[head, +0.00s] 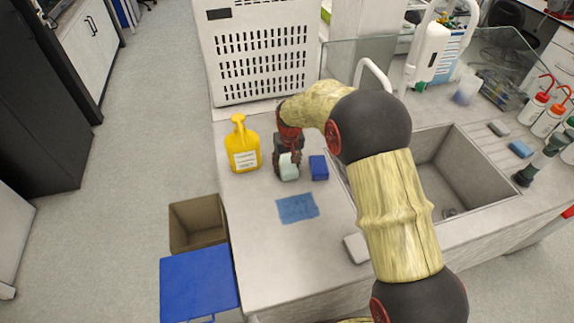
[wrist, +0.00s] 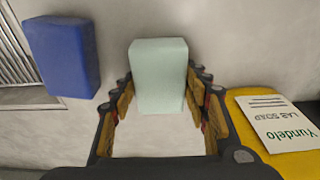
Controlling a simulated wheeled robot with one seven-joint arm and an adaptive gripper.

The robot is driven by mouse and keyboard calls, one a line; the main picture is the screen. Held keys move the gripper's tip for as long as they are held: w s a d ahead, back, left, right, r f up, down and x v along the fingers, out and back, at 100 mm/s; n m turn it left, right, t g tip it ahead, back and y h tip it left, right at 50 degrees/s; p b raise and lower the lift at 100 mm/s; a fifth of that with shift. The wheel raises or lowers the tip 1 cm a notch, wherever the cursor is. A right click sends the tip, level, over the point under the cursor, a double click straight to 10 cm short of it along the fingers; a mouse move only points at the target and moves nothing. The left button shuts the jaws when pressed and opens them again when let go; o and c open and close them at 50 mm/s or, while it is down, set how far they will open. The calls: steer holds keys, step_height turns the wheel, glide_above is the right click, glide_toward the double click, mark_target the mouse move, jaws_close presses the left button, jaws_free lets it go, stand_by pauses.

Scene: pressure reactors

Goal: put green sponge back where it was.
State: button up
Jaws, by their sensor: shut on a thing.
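A pale green sponge (head: 288,169) is between the fingers of my gripper (head: 287,160), over the counter just right of the yellow soap bottle (head: 243,147). In the wrist view the green sponge (wrist: 158,75) stands between the two fingers of my gripper (wrist: 160,105), which is shut on it. I cannot tell whether the sponge touches the counter. A dark blue sponge (head: 318,168) stands just to the right; it also shows at the left of the wrist view (wrist: 63,57). The soap bottle's label (wrist: 276,122) shows at the right of the wrist view.
A blue cloth (head: 297,207) lies on the counter (head: 265,255) in front of the sponges. A sink (head: 462,175) is to the right, partly behind my arm. A white perforated crate (head: 258,55) stands behind. A brown bin (head: 198,222) and a blue-lidded bin (head: 198,282) stand left of the counter.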

steer(key=o, duration=1.1)
steer(key=shift+f, duration=0.15)
step_height(320, 180, up, 12)
steer(key=s+p, duration=0.1)
steer(key=p, duration=0.2)
steer(key=shift+s+d, duration=0.25)
steer(key=shift+s, duration=0.15)
steer(key=shift+r, duration=0.2)
step_height(320, 180, up, 10)
glide_above(289, 168)
steer(key=s+d, duration=0.6)
steer(key=s+d+r+m+t, duration=0.2)
steer(key=s+d+r, duration=0.3)
steer(key=s+r, duration=0.3)
steer(key=s+d+t, duration=0.1)
steer(key=s+d, duration=0.3)
steer(key=s, duration=0.7)
steer(key=s+d+m, duration=0.1)
steer(key=s+d, duration=0.2)
steer(key=s, duration=0.8)
steer(key=shift+d+r+t, duration=0.2)
steer(key=shift+d+t, duration=0.2)
steer(key=shift+s, duration=0.1)
